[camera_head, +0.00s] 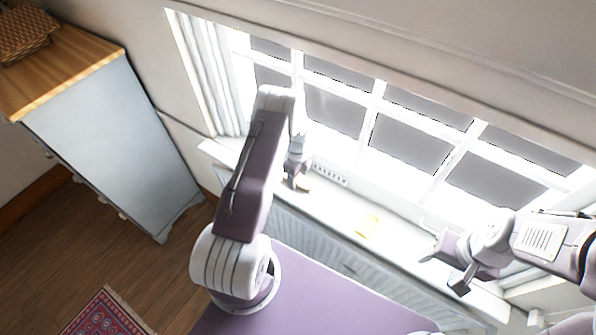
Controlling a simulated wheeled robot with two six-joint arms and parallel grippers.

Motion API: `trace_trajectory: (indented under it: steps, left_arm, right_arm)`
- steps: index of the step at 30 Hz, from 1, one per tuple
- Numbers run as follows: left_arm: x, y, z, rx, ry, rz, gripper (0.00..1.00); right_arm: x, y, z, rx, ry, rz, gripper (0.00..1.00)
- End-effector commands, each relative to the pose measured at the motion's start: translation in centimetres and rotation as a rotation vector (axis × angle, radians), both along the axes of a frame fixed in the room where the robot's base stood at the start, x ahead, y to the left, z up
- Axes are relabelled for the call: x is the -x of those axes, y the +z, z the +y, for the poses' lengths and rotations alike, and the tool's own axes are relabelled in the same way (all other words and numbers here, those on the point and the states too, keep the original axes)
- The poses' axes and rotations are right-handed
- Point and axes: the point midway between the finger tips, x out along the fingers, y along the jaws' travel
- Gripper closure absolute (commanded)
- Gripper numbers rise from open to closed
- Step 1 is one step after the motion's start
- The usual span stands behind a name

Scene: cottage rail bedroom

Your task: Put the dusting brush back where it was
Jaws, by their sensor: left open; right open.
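My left gripper (297,182) is open and points down over the white window sill (336,205), near its left part. A small tan piece (305,186) shows right at its fingertips; it may be part of the dusting brush, but it is too small and too covered to tell. I cannot tell whether the fingers touch it. A flat yellow item (367,227) lies on the sill to the right of the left gripper. My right gripper (446,271) is open and empty, over the right part of the sill. No brush shows clearly elsewhere.
A bright window (405,140) with white bars stands behind the sill, with a white curtain (208,75) on its left. A slotted grille (330,173) is by the window. A grey cabinet (115,140) with a wicker basket (25,30) stands left. A red rug (105,315) lies below.

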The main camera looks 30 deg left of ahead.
Motion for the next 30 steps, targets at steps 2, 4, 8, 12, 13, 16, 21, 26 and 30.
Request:
trace_trajectory:
  steps: [2,4,8,12,13,16,21,26,30]
  left_arm:
    - [-0.2,1.3,0.0,-0.002,0.0,-0.005,0.37]
    - [-0.2,2.9,0.0,-0.002,0.0,-0.006,0.37]
    - [-0.2,6.2,0.0,-0.002,0.0,-0.006,0.37]
    - [-0.1,9.2,0.0,-0.002,0.0,-0.005,0.37]
    - [-0.1,9.7,0.0,-0.001,0.0,-0.004,0.37]
    - [0.0,10.8,0.0,-0.001,0.0,-0.002,0.37]
    - [0.0,11.3,-0.1,0.0,0.003,-0.001,0.37]
    - [2.0,13.8,-2.4,0.002,0.245,-0.02,0.37]
    - [7.2,17.5,-6.6,0.024,0.766,-0.051,0.37]
  right_arm:
    - [0.0,-0.5,0.0,0.0,0.0,0.0,0.36]
    - [0.0,-0.9,0.0,0.0,0.0,0.0,0.36]
    - [0.0,-1.6,0.0,0.0,0.0,0.0,0.36]
    - [0.0,-2.1,0.0,0.0,0.0,0.0,0.36]
    - [0.0,-2.1,0.0,0.0,0.0,0.0,0.36]
    - [0.0,-2.3,0.0,0.0,0.0,0.0,0.36]
    - [0.0,-2.2,0.0,0.0,0.0,0.0,0.36]
    - [0.0,-2.2,0.0,0.0,0.0,0.0,0.36]
    - [0.0,-2.2,0.0,0.0,0.0,0.0,0.36]
